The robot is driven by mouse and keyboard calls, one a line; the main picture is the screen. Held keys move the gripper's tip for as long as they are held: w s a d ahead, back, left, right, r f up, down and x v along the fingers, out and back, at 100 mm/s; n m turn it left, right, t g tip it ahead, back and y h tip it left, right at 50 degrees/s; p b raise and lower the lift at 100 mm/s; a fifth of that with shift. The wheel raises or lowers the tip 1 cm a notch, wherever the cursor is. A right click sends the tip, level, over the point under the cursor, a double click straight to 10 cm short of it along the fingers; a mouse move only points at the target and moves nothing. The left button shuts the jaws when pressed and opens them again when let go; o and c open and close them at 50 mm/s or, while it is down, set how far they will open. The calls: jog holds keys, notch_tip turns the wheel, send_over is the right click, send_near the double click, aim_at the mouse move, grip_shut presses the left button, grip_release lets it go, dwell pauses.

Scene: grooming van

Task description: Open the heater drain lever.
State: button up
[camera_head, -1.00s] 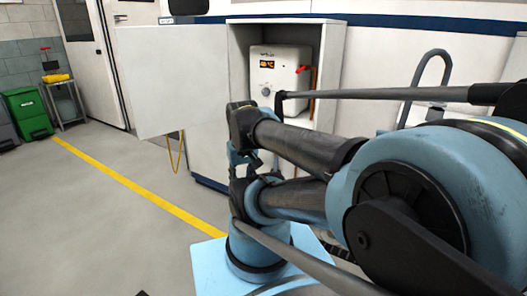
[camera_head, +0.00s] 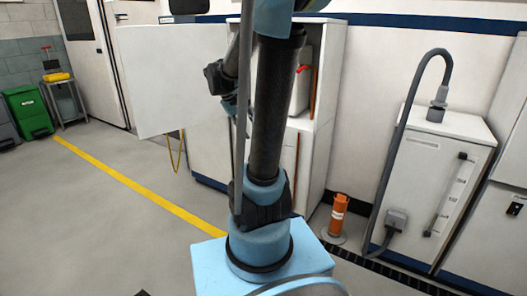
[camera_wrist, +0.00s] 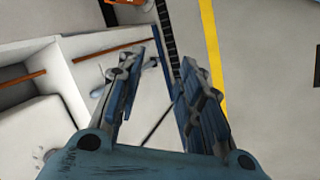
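The white heater (camera_head: 300,95) sits in an open cabinet in the head view, mostly hidden behind my raised arm. A white casing that may be the heater (camera_wrist: 35,130) is at the lower left, apart from the fingers. I cannot make out the red handle in the wrist view.
The cabinet's open door (camera_head: 165,80) spreads to the left of my arm. An orange cylinder (camera_head: 338,214) stands on the floor right of the cabinet. A white unit with a grey hose (camera_head: 440,165) is further right. The floor by the yellow line (camera_head: 130,185) is clear.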

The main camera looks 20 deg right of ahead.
jog(key=w+d+f+g+h, duration=0.1)
jog(key=w+d+f+h, duration=0.15)
jog(key=w, duration=0.95)
jog(key=w+d+f+h, duration=0.1)
jog(key=w+f+h, duration=0.25)
jog(key=w, duration=0.95)
jog(key=w+a+f+m+g+h, duration=0.15)
jog(key=w+f, duration=0.35)
jog(key=f, duration=0.5)
jog(key=w+f+h, duration=0.3)
jog(key=w+f, duration=0.2)
jog(key=f, duration=0.5)
jog(key=x, duration=1.7)
jog(key=shift+s+r, duration=0.2)
jog(key=shift+r, duration=0.05)
grip_shut()
